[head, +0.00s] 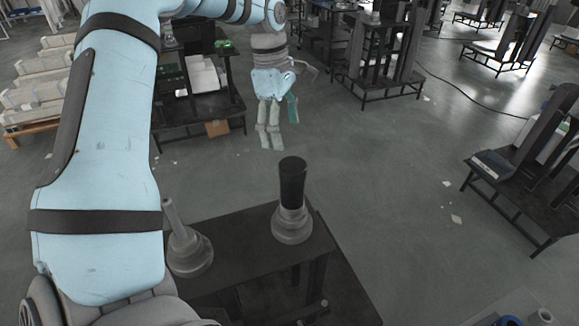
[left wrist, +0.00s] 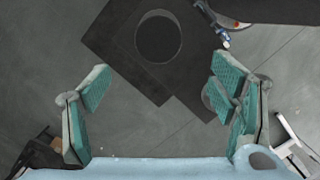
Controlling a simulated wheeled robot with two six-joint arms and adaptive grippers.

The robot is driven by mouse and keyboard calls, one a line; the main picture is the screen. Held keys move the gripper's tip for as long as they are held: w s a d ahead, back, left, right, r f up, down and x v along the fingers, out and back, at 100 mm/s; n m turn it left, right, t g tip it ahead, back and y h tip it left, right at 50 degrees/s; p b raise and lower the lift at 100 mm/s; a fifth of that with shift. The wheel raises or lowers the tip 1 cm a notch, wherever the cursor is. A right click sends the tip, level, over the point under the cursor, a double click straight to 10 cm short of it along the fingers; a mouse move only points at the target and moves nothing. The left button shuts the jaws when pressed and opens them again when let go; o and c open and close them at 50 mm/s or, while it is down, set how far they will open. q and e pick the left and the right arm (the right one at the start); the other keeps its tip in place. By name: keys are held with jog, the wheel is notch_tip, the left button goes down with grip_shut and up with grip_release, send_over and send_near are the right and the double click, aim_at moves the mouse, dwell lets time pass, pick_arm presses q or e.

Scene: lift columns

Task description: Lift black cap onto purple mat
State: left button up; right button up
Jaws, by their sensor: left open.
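The black cap (head: 292,181) is a dark upright cylinder on top of a grey stepped round base, on a dark table. In the left wrist view a dark round shape, which looks like the cap seen from above (left wrist: 158,38), lies beyond the fingertips. My left gripper (head: 278,128) hangs above and behind the cap in the head view, apart from it. Its green-padded fingers (left wrist: 160,82) are spread wide with nothing between them. No purple mat can be made out in either view. My right gripper is not in view.
The dark table (head: 240,245) also bears a second grey stepped base with a thin post (head: 188,249), left of the cap. A dark bench with equipment (head: 200,120) stands behind. Another stand (head: 525,180) is at the right. Grey floor lies open between them.

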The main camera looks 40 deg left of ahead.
aim_at(291, 164)
pick_arm(q)
jog(key=f, duration=0.2)
jog(key=d+f+b, duration=0.1)
jog(key=f, duration=0.3)
jog(key=shift+w+d+f+b, duration=0.25)
jog(key=shift+w+d+b, duration=0.1)
jog(key=shift+w+d, duration=0.05)
notch_tip(291, 164, down, 2)
jog(key=shift+s+d+f, duration=0.1)
jog(key=shift+f, duration=0.05)
jog(key=shift+a+f, duration=0.2)
jog(key=shift+d+r, duration=0.1)
jog(key=shift+d, duration=0.05)
jog(key=c, duration=1.4)
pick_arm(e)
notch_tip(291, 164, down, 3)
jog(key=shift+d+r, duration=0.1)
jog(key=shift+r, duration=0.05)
pick_arm(q)
jog(key=shift+r, duration=0.1)
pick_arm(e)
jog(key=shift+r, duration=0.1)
